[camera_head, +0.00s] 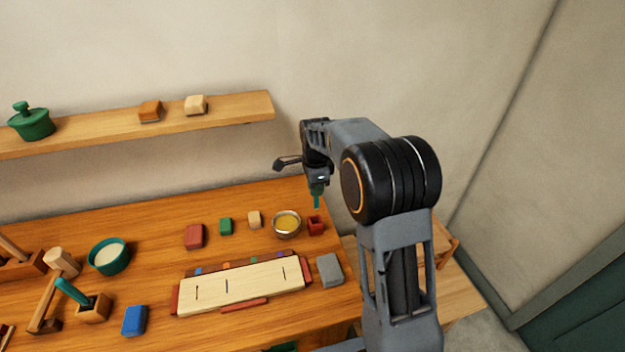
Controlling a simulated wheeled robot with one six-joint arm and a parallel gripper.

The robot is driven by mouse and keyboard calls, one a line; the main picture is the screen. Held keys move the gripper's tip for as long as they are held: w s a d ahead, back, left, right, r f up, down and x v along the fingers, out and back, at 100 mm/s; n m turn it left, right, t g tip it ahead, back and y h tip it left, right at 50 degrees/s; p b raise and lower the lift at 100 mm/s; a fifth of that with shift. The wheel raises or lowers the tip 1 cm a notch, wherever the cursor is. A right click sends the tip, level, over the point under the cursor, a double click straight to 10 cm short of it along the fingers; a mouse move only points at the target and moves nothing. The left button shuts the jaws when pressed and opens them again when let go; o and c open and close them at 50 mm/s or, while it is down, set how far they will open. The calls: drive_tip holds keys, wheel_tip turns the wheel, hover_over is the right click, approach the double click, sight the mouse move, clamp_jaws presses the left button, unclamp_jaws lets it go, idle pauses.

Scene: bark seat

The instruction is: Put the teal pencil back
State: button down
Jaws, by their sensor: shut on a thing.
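My gripper (317,180) is above the right back part of the workbench (130,226), pointing down. It is shut on the teal pencil (317,197), which hangs about upright below the fingers. My wrist hides the pencil's upper part. A small dark red holder (315,228) with a dark opening stands on the bench just below the pencil in the picture. A small gap shows between the pencil's lower end and the holder.
A bowl of yellow stuff (287,223) stands just left of the red holder. A grey block (330,269) and a pale wooden board (243,287) lie in front. Several coloured blocks, a teal bowl (109,257) and a mallet (52,285) are farther left. A wall shelf (225,109) hangs behind.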

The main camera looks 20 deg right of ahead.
sight(315, 206)
drive_tip(key=shift+s+a+f+b, duration=0.1)
drive_tip(key=shift+a+f+b, duration=0.05)
drive_tip(key=shift+f+b, duration=2.9)
drive_tip(key=shift+f, duration=1.05)
drive_tip(key=shift+f, duration=0.3)
drive_tip(key=c, duration=1)
unclamp_jaws()
wheel_tip(315, 206, up, 14)
drive_tip(key=shift+f, duration=0.1)
